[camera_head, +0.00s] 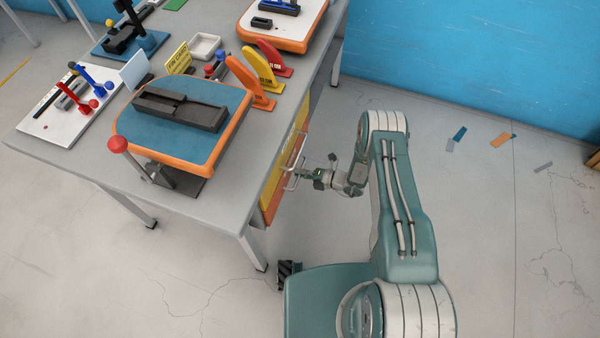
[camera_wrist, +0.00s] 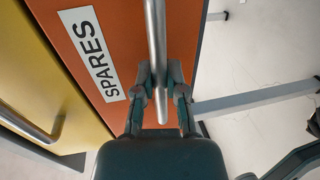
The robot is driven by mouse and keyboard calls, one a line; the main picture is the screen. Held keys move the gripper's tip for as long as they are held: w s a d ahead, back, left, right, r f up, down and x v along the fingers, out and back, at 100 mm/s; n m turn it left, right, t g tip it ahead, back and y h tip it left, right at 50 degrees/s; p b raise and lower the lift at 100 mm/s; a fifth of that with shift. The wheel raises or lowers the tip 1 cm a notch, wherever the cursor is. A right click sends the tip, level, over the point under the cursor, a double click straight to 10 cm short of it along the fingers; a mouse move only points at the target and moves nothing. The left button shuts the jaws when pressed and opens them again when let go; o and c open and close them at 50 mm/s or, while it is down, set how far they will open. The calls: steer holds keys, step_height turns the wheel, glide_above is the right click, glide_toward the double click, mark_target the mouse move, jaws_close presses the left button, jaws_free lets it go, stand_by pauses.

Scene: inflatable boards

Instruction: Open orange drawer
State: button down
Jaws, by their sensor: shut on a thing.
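The orange drawer (camera_wrist: 90,25) fills the middle of the wrist view and bears a white SPARES label (camera_wrist: 88,53). Its long metal bar handle (camera_wrist: 156,35) runs down its front. My gripper (camera_wrist: 160,82) has one finger on each side of the bar and is shut on it. In the head view my gripper (camera_head: 314,174) is beside the drawer fronts under the table, at the metal handles (camera_head: 294,160). How far the drawer stands out is hard to tell from these views.
A yellow drawer (camera_wrist: 38,80) with its own handle (camera_wrist: 35,128) adjoins the orange one. The grey table (camera_head: 210,192) holds boards and several coloured parts. A table leg (camera_head: 252,250) stands near my body. Floor right of my arm is mostly clear, with small flat scraps (camera_head: 500,140).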

steer(key=f+v, duration=0.2)
steer(key=v, duration=1.2)
steer(key=d+f+v, duration=0.1)
steer(key=f+v, duration=0.2)
steer(key=v, duration=1.1)
steer(key=shift+s+f, duration=0.35)
steer(key=shift+f, duration=0.1)
steer(key=shift+d, duration=0.1)
steer(key=c, duration=0.7)
jaws_free()
steer(key=shift+w, duration=0.1)
steer(key=shift+d+r, duration=0.1)
steer(key=v, duration=1.2)
